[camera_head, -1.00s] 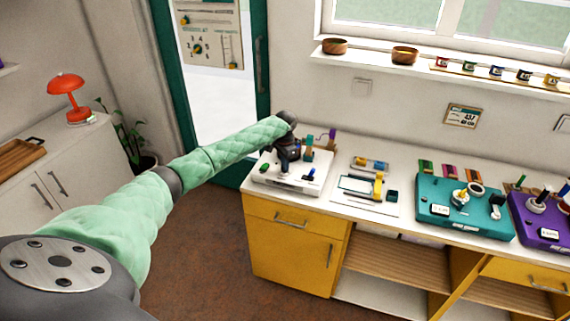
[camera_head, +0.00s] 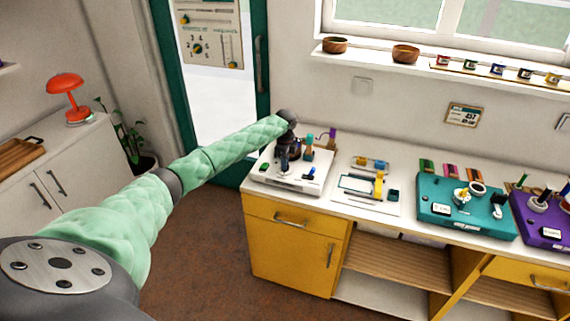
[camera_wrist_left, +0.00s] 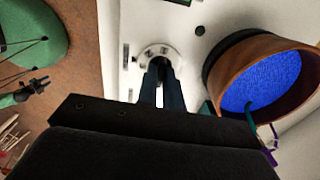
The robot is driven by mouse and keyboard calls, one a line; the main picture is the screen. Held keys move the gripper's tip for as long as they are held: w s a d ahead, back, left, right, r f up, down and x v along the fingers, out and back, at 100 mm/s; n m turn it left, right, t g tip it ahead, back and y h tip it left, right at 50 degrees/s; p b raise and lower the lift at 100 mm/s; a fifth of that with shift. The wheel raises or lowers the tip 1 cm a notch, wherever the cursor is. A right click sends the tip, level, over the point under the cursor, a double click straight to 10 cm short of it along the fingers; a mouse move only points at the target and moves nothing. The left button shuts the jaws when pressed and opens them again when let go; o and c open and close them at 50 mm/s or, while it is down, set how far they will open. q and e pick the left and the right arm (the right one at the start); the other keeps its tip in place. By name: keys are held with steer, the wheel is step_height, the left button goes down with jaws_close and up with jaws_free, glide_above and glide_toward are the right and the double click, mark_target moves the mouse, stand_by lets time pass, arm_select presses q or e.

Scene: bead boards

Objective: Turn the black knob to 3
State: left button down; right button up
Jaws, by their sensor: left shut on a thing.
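A white board (camera_head: 272,183) stands at the left end of the counter, with a green part and a blue part on top. My left gripper (camera_head: 284,166) points down over it. In the left wrist view the gripper's dark fingers (camera_wrist_left: 162,82) are close together over a white round dial (camera_wrist_left: 157,53). They are shut on the black knob, which they mostly hide. The dial's numbers and the knob's pointer cannot be read. My right gripper is in neither view.
A round brown container with a blue inside (camera_wrist_left: 265,85) is close to the fingers in the wrist view. A teal board (camera_head: 430,214) and a purple board (camera_head: 527,228) stand further right. A tray with a yellow part (camera_head: 379,185) lies between.

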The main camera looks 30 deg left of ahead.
arm_select(q)
steer(key=shift+m, duration=0.9)
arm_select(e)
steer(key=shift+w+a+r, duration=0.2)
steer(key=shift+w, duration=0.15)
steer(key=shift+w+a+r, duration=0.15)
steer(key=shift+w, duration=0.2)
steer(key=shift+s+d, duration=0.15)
arm_select(q)
steer(key=c, duration=1.5)
jaws_free()
steer(key=shift+c, duration=0.2)
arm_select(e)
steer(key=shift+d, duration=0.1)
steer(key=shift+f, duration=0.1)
